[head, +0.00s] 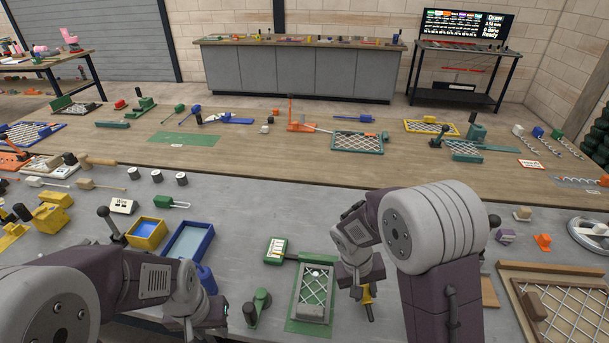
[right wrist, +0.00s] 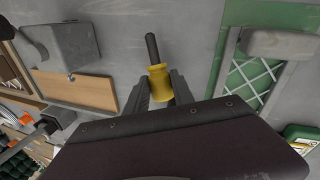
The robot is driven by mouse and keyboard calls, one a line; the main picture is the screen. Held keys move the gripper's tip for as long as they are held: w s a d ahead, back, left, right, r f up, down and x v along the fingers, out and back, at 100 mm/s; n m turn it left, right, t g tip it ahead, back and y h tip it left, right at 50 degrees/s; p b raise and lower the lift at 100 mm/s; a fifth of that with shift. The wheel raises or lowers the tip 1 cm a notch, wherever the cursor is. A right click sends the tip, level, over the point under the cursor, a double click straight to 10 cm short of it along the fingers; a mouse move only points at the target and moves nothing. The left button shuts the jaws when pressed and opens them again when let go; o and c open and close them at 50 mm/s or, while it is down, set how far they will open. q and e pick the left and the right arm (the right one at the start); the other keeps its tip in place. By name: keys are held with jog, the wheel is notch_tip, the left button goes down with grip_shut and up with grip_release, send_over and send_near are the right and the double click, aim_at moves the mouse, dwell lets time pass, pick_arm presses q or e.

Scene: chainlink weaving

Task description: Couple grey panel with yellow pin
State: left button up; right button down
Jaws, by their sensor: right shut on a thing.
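The yellow pin (head: 367,295) has a yellow grip and a dark shaft pointing downward. My right gripper (head: 361,284) is shut on it. In the right wrist view the yellow pin (right wrist: 158,80) sits between the two fingers of my right gripper (right wrist: 160,90), its dark shaft sticking out past them. The grey panel (head: 303,294), a grey frame with wire mesh, lies on a green base (head: 307,327) just left of my right gripper. Part of its mesh (right wrist: 250,75) shows in the right wrist view. My left gripper (head: 190,327) is near the bottom edge; its fingertips are not clear.
A green tool (head: 258,305) stands left of the green base. A green-and-white box (head: 276,250) lies behind it, and a blue tray (head: 188,243) is further left. A wooden frame with mesh (head: 560,305) lies at the right. Grey table between the blue tray and green box is clear.

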jog(key=s, duration=0.2)
jog(key=s+d, duration=0.1)
jog(key=s, duration=0.2)
jog(key=shift+s+d+r, duration=0.35)
jog(key=shift+r, duration=0.05)
jog(key=s+d+r+m+g, duration=0.1)
jog(key=s+d+r+m, duration=0.2)
jog(key=s+r, duration=0.4)
jog(key=shift+s+d+r, duration=0.35)
jog(key=shift+s+d, duration=0.4)
jog(key=shift+s, duration=0.35)
